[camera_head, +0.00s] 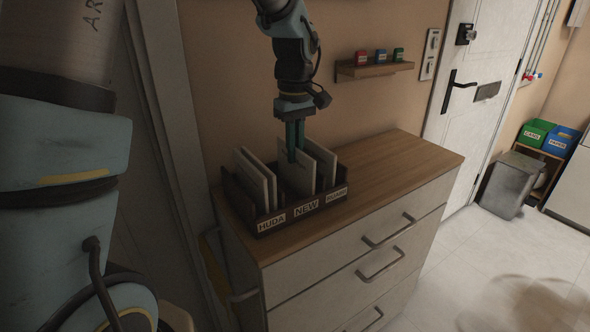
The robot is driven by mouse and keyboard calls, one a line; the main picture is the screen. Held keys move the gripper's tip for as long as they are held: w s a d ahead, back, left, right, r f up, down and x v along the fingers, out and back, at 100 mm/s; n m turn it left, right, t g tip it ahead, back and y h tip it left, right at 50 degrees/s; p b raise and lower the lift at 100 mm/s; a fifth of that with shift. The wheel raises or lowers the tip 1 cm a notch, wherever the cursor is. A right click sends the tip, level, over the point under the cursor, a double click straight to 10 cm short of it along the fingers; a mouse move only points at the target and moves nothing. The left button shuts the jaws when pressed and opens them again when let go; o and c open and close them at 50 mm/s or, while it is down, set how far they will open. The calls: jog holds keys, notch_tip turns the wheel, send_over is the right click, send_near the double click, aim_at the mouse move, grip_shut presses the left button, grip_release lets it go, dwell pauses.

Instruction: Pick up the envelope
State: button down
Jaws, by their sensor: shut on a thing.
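My gripper (295,140) points down over a dark letter tray (287,222) with compartments labelled HUDA, NEW and a third label too small to read surely. Its fingers are shut on a pale envelope (297,178) in the middle, NEW compartment. The envelope stands upright with its lower part still behind the tray's front wall. Other pale envelopes stand in the left compartment (253,180) and the right compartment (324,160). The fingers partly hide the held envelope's top edge.
The tray stands on the left end of a wooden-topped dresser (395,165); the top to its right is clear. A small wall shelf (374,71) with several little boxes is behind. A door (470,90) and a bin (508,186) are at the right.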

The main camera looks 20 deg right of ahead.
jog(key=shift+r, duration=0.1)
notch_tip(320, 180, up, 10)
jog(key=shift+f+b, duration=0.1)
jog(key=shift+b, duration=0.85)
jog(key=d+r+p, duration=0.3)
jog(key=r+p, duration=0.2)
jog(key=p, duration=0.5)
notch_tip(320, 180, down, 11)
jog(key=b, duration=0.7)
jog(key=shift+w+d+r+b, duration=0.15)
jog(key=shift+w+r+b, duration=0.1)
jog(key=shift+b, duration=0.15)
